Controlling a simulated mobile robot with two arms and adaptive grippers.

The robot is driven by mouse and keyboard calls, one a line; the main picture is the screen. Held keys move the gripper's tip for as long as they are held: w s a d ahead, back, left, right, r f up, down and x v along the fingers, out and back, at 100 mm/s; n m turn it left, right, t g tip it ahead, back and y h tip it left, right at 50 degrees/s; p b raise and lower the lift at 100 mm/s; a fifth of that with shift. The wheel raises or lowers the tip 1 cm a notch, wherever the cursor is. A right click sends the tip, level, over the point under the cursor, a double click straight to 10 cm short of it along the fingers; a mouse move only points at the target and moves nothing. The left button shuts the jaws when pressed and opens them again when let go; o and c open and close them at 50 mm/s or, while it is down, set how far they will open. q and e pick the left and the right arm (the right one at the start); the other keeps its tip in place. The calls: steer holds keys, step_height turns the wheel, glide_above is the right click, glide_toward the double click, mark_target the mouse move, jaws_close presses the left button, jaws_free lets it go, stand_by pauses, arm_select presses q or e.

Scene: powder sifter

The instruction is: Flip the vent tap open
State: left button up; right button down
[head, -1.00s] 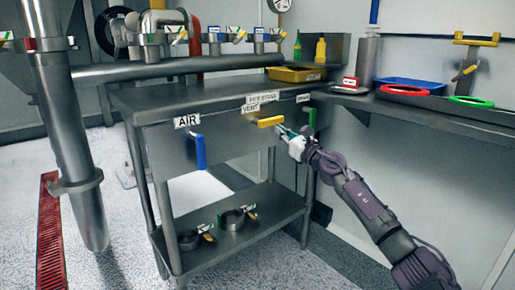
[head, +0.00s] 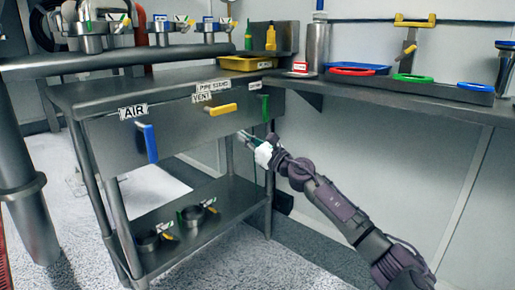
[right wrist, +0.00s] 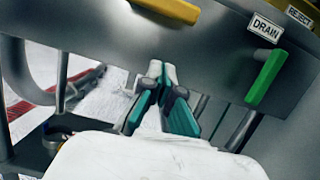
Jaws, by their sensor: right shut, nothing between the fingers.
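The vent tap's yellow handle (head: 222,109) lies roughly level on the front panel of the steel bench, under the VENT label (head: 202,97). In the right wrist view the yellow handle (right wrist: 166,10) is cut by the top edge. My right gripper (head: 241,133) is below and to the right of the handle, apart from it. In the right wrist view its teal fingers (right wrist: 162,70) are shut together and empty, below the panel's lower part. My left gripper is not in view.
A blue AIR handle (head: 147,143) hangs down left of the vent tap. A green DRAIN handle (right wrist: 265,77) hangs down on its right. The bench's lower shelf (head: 205,222) holds metal clamps. A wall shelf (head: 430,104) with coloured rings runs off to the right.

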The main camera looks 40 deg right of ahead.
steer(key=shift+v, duration=2.7)
